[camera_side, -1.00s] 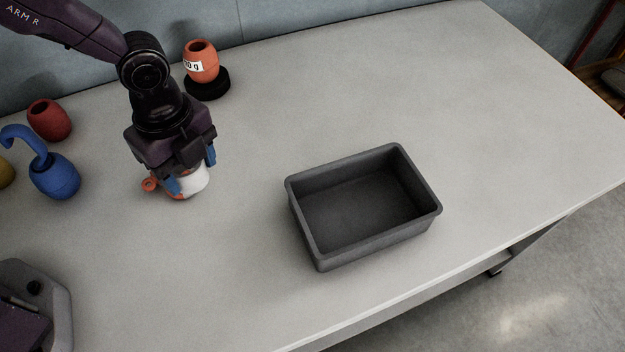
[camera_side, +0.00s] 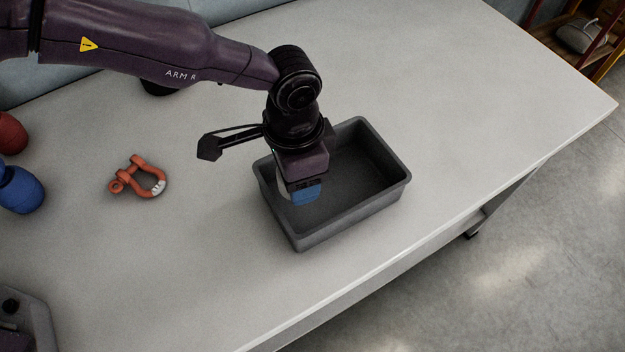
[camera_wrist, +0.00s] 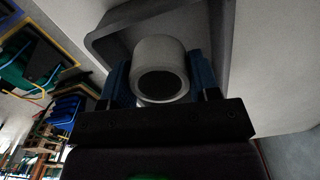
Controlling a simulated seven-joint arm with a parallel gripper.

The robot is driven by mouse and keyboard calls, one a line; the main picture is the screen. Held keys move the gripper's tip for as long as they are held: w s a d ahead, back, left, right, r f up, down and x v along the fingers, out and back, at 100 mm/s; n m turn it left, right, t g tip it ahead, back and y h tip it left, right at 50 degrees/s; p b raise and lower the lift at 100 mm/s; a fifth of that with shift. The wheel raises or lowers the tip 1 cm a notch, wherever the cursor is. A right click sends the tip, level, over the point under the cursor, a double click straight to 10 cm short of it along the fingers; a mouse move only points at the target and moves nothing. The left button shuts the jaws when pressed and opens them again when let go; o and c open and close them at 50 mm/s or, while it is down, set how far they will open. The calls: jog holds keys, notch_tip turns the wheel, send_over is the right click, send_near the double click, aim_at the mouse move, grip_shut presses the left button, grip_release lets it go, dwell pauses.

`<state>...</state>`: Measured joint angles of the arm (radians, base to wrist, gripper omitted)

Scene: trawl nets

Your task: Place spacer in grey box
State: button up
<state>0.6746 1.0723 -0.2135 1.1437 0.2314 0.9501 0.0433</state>
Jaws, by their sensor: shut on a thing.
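The spacer (camera_wrist: 158,52) is a white hollow cylinder, seen end-on in the wrist view. My gripper (camera_wrist: 160,88) is shut on it, with a blue finger on each side. In the side view my gripper (camera_side: 300,195) is over the left part of the grey box (camera_side: 345,222), pointing down. A pale edge of the spacer (camera_side: 283,187) shows beside the blue finger; the rest is hidden. The box is open-topped, and the floor that shows is bare. I cannot tell how far below the rim the spacer is.
An orange shackle (camera_side: 140,178) with a whitish part lies on the table (camera_side: 190,270) left of the box. A blue float (camera_side: 20,188) and a red float (camera_side: 10,133) stand at the left edge. The table in front of the box is clear.

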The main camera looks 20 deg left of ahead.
aim_at(300, 208)
notch_tip(300, 208, down, 7)
jog(key=shift+f, duration=0.15)
jog(key=shift+f, duration=0.15)
jog(key=o, duration=1)
notch_tip(300, 208, up, 12)
jog(key=shift+r, duration=0.2)
